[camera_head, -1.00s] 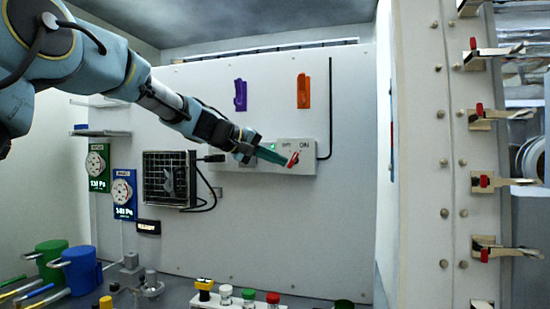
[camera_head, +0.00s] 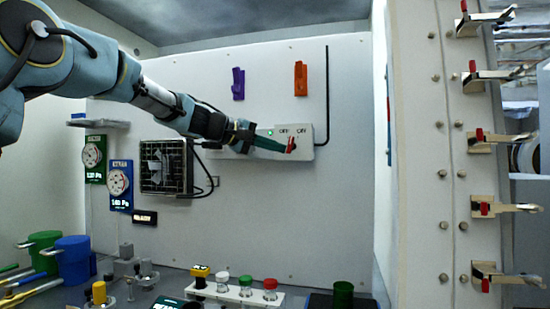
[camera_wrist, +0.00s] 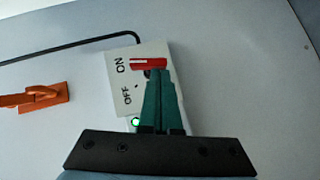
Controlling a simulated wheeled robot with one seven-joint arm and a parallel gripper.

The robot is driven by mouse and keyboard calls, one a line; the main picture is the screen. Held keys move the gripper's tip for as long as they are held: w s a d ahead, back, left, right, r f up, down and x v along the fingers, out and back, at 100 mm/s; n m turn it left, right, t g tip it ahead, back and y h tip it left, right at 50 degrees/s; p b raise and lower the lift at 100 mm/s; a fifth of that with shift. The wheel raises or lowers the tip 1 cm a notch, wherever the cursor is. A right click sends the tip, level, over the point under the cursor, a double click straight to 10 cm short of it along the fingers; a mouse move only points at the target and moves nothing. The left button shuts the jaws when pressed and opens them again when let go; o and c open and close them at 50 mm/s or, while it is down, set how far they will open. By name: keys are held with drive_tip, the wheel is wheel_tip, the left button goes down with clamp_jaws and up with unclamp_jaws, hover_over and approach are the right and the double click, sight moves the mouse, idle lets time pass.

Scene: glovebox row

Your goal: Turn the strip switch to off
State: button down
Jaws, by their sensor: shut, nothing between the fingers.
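The strip switch is a red lever (camera_head: 292,145) on the white strip box (camera_head: 307,152) on the back wall, under OFF and ON labels. In the wrist view the red lever (camera_wrist: 149,63) lies level with the ON label, away from OFF. A green lamp (camera_wrist: 136,122) on the box is lit. My gripper (camera_head: 284,147) has its green fingers shut together with nothing between them. Its tips (camera_wrist: 156,72) are right at the lever on its OFF side and cover part of it. I cannot tell whether they touch.
A purple hook (camera_head: 238,84) and an orange hook (camera_head: 300,76) are on the wall above the box. A black cable (camera_head: 327,90) runs up from its right end. A fan (camera_head: 165,167) hangs to the left. Jars and mugs stand on the bench below.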

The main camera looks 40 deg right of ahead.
drive_tip(key=n+h+b, duration=0.1)
drive_tip(key=b, duration=0.3)
drive_tip(key=s+f+n+g+h+b, duration=0.1)
drive_tip(key=b, duration=0.3)
drive_tip(key=shift+d+f+b, duration=0.15)
drive_tip(key=shift+d+b, duration=0.05)
drive_tip(key=shift+b, duration=0.2)
drive_tip(key=shift+r+h, duration=0.25)
drive_tip(key=shift+h, duration=0.05)
